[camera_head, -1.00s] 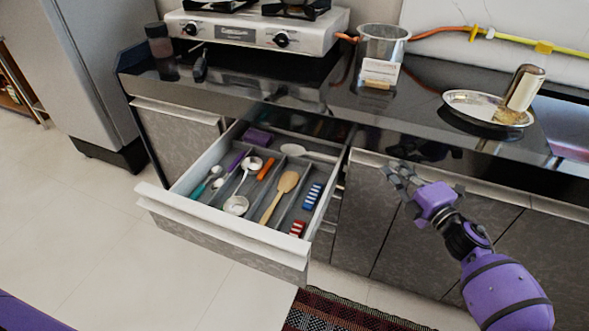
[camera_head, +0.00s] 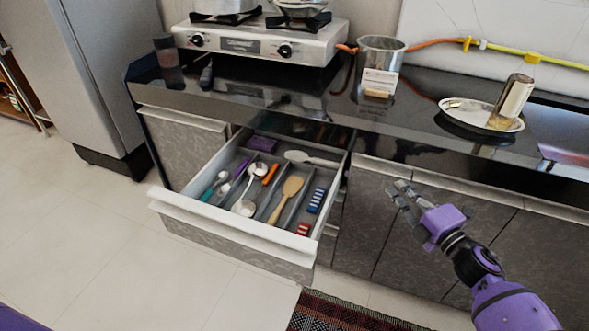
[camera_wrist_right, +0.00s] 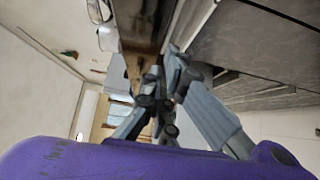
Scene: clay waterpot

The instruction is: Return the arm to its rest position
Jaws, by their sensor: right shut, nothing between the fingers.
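My right arm (camera_head: 488,276), purple and black, comes in from the lower right of the head view. Its right gripper (camera_head: 393,190) is in front of the grey cabinet doors, to the right of the open drawer and below the counter top. It is shut and empty, and it touches nothing that I can see. In the right wrist view the grey fingers (camera_wrist_right: 162,90) come together near the middle. My left gripper does not show; only a purple patch of my body is at the lower left corner of the head view.
An open drawer (camera_head: 230,222) with several utensils juts out left of the right gripper. The counter (camera_head: 300,112) holds a stove (camera_head: 255,42), a metal pot (camera_head: 378,60), and a plate (camera_head: 458,106) with a metal cup (camera_head: 512,96). A patterned rug (camera_head: 345,315) lies below. The left floor is clear.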

